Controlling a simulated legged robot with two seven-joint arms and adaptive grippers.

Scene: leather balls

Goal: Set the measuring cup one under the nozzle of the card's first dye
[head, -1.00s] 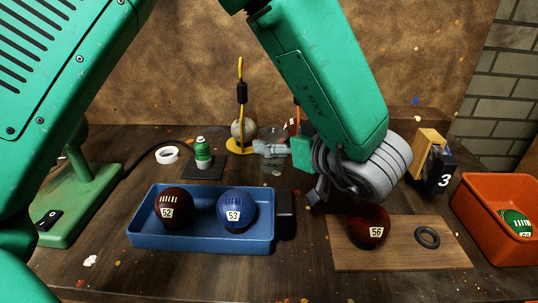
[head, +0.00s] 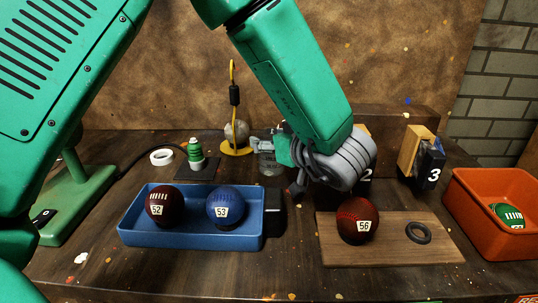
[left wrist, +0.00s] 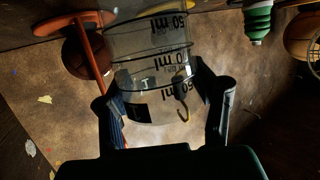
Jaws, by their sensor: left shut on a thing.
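The clear measuring cup (head: 271,169) is behind the blue tray in the head view, partly hidden by my left gripper (head: 270,146). In the left wrist view the cup (left wrist: 152,70), with black ml markings, sits between the two fingers (left wrist: 168,100), which are shut on it. I cannot tell whether its base touches the table. A block numbered 3 (head: 433,170), black and wood, stands at the back right. A block numbered 2 (head: 368,174) is partly hidden behind my left wrist. No nozzle is clearly visible, and no card can be read. My right gripper is not in view.
The blue tray (head: 190,238) holds balls 52 and 53. Ball 56 (head: 358,219) and a black ring (head: 418,233) lie on a wooden board (head: 390,254). An orange bin (head: 480,222) is at right.

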